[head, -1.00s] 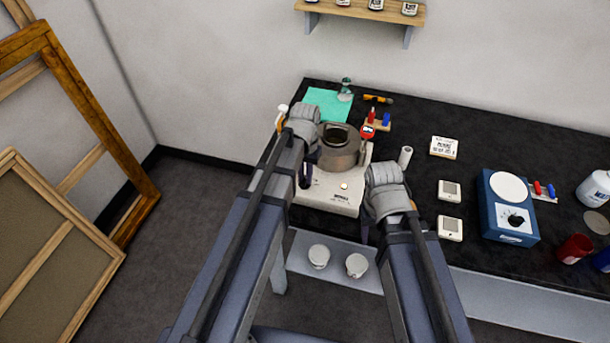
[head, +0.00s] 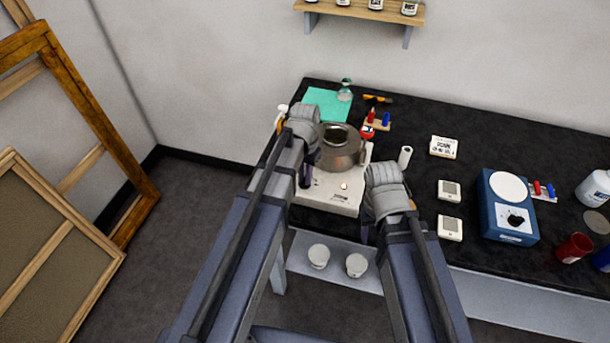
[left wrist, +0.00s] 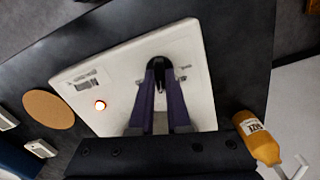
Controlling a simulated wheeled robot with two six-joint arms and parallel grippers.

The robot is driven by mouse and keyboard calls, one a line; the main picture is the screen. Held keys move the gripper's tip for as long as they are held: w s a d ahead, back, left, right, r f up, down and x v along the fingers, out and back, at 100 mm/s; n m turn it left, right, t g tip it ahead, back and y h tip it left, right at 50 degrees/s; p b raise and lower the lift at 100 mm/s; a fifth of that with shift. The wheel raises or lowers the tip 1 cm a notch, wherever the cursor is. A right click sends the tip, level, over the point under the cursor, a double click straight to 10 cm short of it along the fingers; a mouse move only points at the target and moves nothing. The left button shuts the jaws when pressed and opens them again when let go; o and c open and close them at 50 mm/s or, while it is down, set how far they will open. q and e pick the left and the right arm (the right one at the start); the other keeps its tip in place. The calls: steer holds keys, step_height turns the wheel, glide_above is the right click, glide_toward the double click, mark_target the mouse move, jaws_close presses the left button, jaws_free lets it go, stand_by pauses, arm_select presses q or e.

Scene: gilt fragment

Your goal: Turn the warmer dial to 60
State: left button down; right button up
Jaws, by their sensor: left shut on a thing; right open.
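The warmer (head: 326,198) is a white box at the front left of the black bench, with a metal pot (head: 342,150) on it. My right gripper (head: 365,234) is open and empty near the bench's front edge, right of the warmer.
A blue device (head: 507,222) and small white boxes (head: 449,191) stand further right. White tubs (head: 357,265) sit on the lower shelf.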

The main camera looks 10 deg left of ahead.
arm_select(q)
steer(key=c, duration=0.9)
jaws_free()
step_height(320, 180, up, 8)
steer(key=p, duration=0.8)
steer(key=shift+f, duration=0.1)
steer(key=shift+s+d, duration=0.1)
steer(key=shift+s, duration=0.05)
steer(key=shift+y, duration=0.6)
steer(key=s+d+f+b, duration=0.1)
steer(key=s+d, duration=0.2)
steer(key=s, duration=0.1)
steer(key=s+d+f+b, duration=0.1)
steer(key=s+d, duration=0.2)
steer(key=s, duration=0.2)
steer(key=s+d+b, duration=0.1)
steer(key=s+d, duration=0.2)
steer(key=s, duration=0.2)
steer(key=shift+s+d+f, duration=0.25)
steer(key=shift+d+f, duration=0.1)
steer(key=shift+f, duration=0.05)
